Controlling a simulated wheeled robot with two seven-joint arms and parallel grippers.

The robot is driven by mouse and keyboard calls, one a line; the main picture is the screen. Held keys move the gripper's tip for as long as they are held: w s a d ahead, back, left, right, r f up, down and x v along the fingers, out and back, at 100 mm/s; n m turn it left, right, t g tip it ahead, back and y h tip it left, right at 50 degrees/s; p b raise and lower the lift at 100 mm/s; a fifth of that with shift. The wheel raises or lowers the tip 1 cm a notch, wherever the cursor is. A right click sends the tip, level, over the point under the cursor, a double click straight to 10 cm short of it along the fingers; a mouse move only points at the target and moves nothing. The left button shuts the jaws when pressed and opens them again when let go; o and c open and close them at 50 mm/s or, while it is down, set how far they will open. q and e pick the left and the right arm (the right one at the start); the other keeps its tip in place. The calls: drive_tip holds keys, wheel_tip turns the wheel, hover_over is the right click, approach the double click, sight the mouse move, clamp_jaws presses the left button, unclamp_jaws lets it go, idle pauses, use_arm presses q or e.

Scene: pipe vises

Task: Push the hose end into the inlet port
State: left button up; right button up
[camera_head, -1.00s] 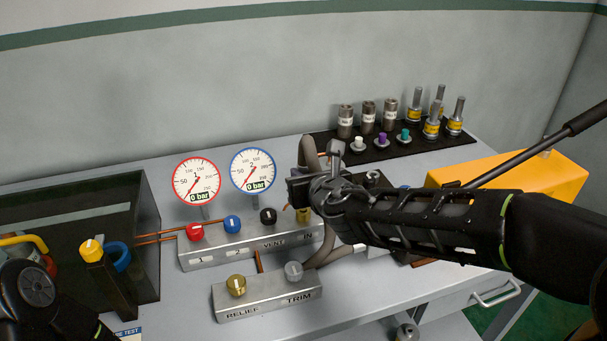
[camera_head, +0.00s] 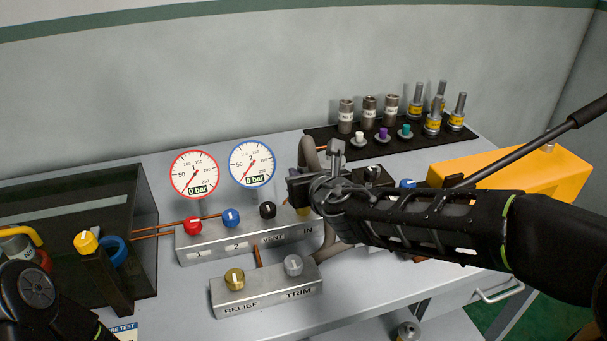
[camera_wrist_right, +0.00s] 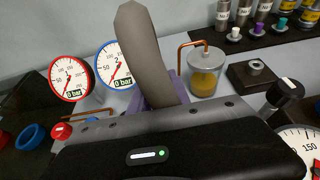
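A thick grey hose (camera_head: 309,155) arches up behind my right gripper (camera_head: 301,188) and shows again below it, curving down right of the metal valve block (camera_head: 250,237). In the right wrist view the hose (camera_wrist_right: 152,55) runs up between the purplish fingers of my right gripper (camera_wrist_right: 162,90), which look closed around it. The inlet side of the block, labelled IN, lies just below the gripper. The port itself and the hose end in it or near it are hidden by the gripper and arm. My left arm shows at the lower left, but its gripper fingers do not.
Two gauges (camera_head: 195,174) reading 0 bar stand behind the block. A RELIEF/TRIM block (camera_head: 265,289) sits in front. A dark open tank (camera_head: 140,200) is at the left. Fittings stand on a black mat (camera_head: 432,149) at the back right, near a yellow box (camera_head: 550,175). A glass jar (camera_wrist_right: 207,72) stands right of the hose.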

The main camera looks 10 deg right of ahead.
drive_tip(key=o, duration=0.4)
drive_tip(key=shift+c, duration=0.2)
drive_tip(key=shift+f, duration=0.1)
drive_tip(key=shift+s, duration=0.1)
drive_tip(key=p+v, duration=0.1)
drive_tip(key=v, duration=0.6)
drive_tip(key=shift+s+r+p, duration=0.25)
drive_tip(key=shift+s+p, duration=0.05)
drive_tip(key=shift+p, duration=0.05)
